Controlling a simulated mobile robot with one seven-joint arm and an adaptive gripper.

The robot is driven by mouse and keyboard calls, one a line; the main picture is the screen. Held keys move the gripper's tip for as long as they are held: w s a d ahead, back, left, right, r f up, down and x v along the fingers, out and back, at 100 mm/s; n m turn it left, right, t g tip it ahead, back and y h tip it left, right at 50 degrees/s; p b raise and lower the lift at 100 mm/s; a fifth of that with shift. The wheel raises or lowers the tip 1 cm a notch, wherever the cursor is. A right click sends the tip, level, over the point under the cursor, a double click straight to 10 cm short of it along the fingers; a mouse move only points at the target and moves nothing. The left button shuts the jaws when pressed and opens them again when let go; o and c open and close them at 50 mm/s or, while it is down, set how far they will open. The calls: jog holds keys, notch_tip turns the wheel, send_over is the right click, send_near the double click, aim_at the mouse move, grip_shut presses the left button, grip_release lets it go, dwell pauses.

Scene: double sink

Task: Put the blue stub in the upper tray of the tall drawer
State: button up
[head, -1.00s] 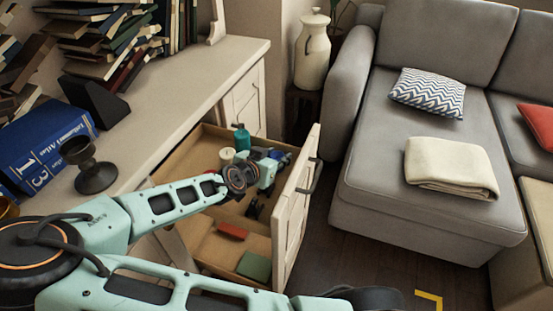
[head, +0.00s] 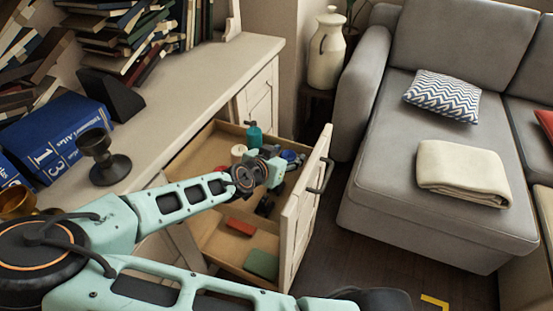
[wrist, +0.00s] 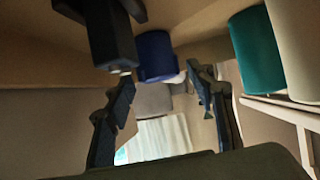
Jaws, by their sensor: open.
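The blue stub (wrist: 155,56) is a short dark blue cylinder at the upper middle of the wrist view. In the head view a blue thing (head: 290,156), likely the stub, shows at the far right corner of the upper tray, partly behind my wrist. My gripper (head: 266,204) hangs over the open tall drawer (head: 307,205). In the wrist view its two fingers (wrist: 160,88) are apart with nothing held between them. The stub appears just beyond the fingertips; whether they touch it cannot be told. The upper tray (head: 203,150) is pale brown inside.
A teal bottle (head: 254,134) and a cream cylinder (head: 238,152) stand in the upper tray. A red block (head: 241,226) and a green block (head: 262,264) lie in the lower part. A goblet (head: 103,156) stands on the cabinet top. The sofa (head: 400,195) is to the right.

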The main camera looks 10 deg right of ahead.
jog(key=p+v, duration=0.3)
jog(key=v, duration=0.7)
jog(key=shift+s+a+r+p, duration=0.15)
jog(key=shift+s+p, duration=0.15)
